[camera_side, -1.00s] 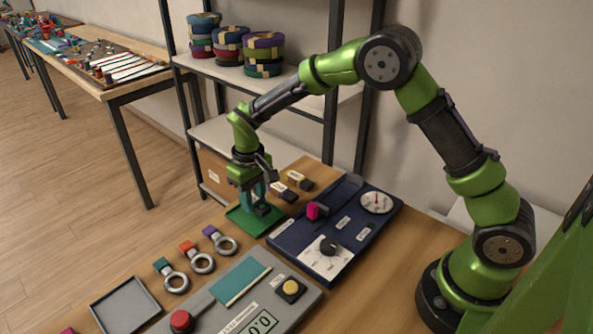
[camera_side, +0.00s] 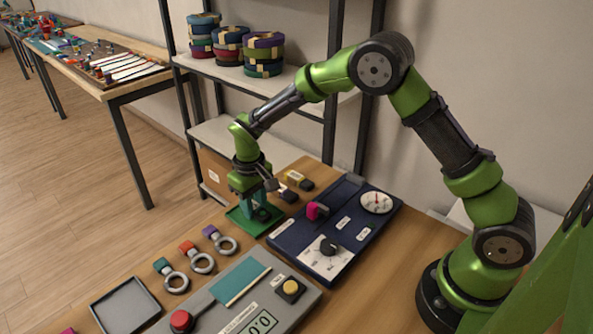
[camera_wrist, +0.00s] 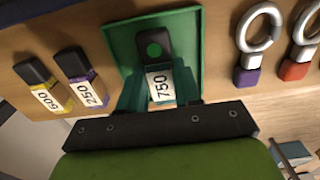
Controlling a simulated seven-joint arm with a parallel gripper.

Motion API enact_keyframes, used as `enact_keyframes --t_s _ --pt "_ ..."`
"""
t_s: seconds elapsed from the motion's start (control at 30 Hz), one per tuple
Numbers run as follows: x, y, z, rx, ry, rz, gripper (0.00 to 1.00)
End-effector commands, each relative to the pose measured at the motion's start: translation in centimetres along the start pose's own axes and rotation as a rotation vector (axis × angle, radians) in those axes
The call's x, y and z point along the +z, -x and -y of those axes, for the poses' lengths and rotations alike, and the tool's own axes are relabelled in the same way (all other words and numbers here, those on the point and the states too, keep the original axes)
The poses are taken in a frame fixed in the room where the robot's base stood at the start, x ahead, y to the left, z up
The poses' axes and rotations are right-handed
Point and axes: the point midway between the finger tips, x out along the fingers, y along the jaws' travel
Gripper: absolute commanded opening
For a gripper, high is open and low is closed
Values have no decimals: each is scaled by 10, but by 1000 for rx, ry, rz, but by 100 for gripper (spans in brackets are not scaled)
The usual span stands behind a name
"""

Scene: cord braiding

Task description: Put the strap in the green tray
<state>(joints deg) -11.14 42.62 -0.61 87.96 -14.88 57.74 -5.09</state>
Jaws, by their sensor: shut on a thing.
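The green tray (camera_side: 243,224) lies on the table left of the dark blue panel. It fills the upper middle of the wrist view (camera_wrist: 121,40). The strap, a black-ended piece with a white "750" label (camera_wrist: 161,85), a teal band and a green dot, is over the tray floor. My gripper (camera_wrist: 160,92) is shut on its labelled end, one finger on each side. In the side view my gripper (camera_side: 246,207) points down into the tray, and the strap's dark end (camera_side: 262,214) shows there. Whether the strap touches the tray floor I cannot tell.
Two similar pieces, a yellow "500" (camera_wrist: 45,88) and a purple "250" (camera_wrist: 82,78), lie beside the tray. Several tabbed rings (camera_side: 201,259) lie on its other side. The dark blue panel (camera_side: 335,230) and a grey console (camera_side: 240,295) stand close by.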

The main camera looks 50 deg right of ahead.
Motion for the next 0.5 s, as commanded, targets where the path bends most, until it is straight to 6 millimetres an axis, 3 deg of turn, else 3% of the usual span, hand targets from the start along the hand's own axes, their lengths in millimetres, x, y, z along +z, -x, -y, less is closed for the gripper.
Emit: enact_keyframes --t_s 0.5 --pt "0 -4 0 0 0 0 0"
